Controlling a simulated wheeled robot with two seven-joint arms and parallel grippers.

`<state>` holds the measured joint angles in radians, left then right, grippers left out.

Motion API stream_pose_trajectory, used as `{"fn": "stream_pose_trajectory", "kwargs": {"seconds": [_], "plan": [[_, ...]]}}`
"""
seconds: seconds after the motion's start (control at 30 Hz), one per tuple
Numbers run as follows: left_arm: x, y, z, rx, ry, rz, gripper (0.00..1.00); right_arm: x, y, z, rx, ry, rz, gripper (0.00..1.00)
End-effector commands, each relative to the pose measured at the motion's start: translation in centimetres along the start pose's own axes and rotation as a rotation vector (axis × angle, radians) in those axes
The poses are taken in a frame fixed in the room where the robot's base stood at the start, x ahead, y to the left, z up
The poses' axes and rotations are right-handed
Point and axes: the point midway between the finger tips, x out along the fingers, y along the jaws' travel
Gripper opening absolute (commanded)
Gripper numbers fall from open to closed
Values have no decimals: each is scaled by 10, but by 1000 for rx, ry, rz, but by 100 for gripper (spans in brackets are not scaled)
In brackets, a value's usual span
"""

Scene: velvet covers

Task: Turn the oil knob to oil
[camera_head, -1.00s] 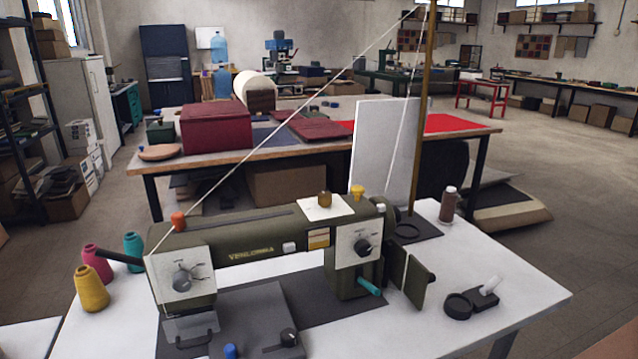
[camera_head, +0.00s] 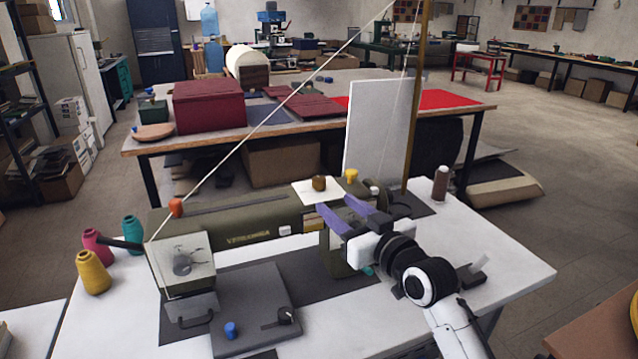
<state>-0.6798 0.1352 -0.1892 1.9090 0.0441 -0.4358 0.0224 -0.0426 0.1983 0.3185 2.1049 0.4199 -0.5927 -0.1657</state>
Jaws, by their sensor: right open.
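A green sewing machine (camera_head: 235,228) stands on the white table. A dial (camera_head: 183,265) sits on its left front plate, an amber knob (camera_head: 319,183) on a white plate on top, and a yellow knob (camera_head: 351,175) beside it. A dark knob (camera_head: 286,315) and a blue knob (camera_head: 231,330) sit on the grey bed plate. I cannot tell which is the oil knob. My right gripper (camera_head: 338,208), with purple fingers, is open in front of the machine's right end. It hides the right panel and its dial. I cannot tell whether it touches anything. My left gripper is out of view.
Pink (camera_head: 97,246), teal (camera_head: 133,234) and yellow (camera_head: 93,272) thread cones stand left of the machine. The white table's front left part is clear.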

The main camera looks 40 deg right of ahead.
Motion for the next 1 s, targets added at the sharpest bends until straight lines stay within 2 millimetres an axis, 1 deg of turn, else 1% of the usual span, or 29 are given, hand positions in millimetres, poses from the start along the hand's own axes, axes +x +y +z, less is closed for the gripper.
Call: {"fn": "stream_pose_trajectory", "kwargs": {"seconds": [0.03,0.17,0.27,0.5,0.6,0.7,0.8,1.0], "plan": [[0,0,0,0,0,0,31,3,5,-9,6,27,8,44],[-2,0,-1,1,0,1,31,15,10,-16,12,48,16,44],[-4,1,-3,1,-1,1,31,31,10,-17,11,46,15,44],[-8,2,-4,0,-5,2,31,76,10,-18,11,43,14,44],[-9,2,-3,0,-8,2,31,90,10,-18,10,44,14,44],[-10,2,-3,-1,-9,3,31,99,10,-18,10,42,13,44],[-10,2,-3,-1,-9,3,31,104,10,-17,9,42,13,44],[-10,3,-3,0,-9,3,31,106,10,-17,8,42,13,44]]}}
